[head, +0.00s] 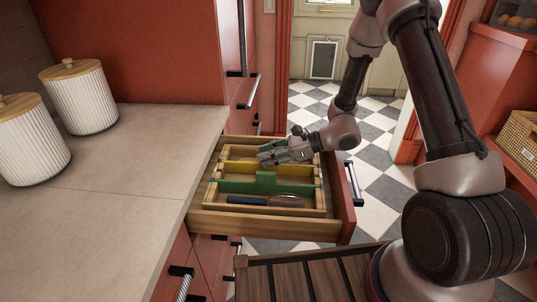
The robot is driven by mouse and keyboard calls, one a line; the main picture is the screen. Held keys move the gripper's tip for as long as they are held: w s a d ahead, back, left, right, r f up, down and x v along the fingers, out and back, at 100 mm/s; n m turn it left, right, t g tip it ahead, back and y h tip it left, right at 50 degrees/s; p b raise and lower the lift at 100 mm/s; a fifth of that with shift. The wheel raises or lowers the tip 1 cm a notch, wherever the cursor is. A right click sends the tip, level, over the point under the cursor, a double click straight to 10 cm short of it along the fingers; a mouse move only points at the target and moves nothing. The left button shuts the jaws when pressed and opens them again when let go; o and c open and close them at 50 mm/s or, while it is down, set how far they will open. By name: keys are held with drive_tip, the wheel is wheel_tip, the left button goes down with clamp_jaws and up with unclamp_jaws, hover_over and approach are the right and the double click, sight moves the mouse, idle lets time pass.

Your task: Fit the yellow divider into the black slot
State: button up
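The yellow divider (240,167) lies across the open wooden drawer (262,224), running left to right behind a green divider (264,187). My gripper (264,155) is over the far part of the drawer, just behind and above the yellow divider, with its fingers pointing left. The fingers look small and dark greenish at this distance. I cannot tell whether they are open or shut, or whether they touch the divider. I cannot make out the black slot; the far part of the drawer is partly hidden by my gripper.
A utensil with a dark blue handle (246,200) lies in the front compartment. Two white ribbed canisters (82,99) (28,140) with wooden lids stand on the beige counter (130,185) at left. A slatted wooden surface (315,278) is in front of the drawer. Checkered floor is open beyond.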

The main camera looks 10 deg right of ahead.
drive_tip(key=shift+o, duration=0.4)
drive_tip(key=v, duration=1.2)
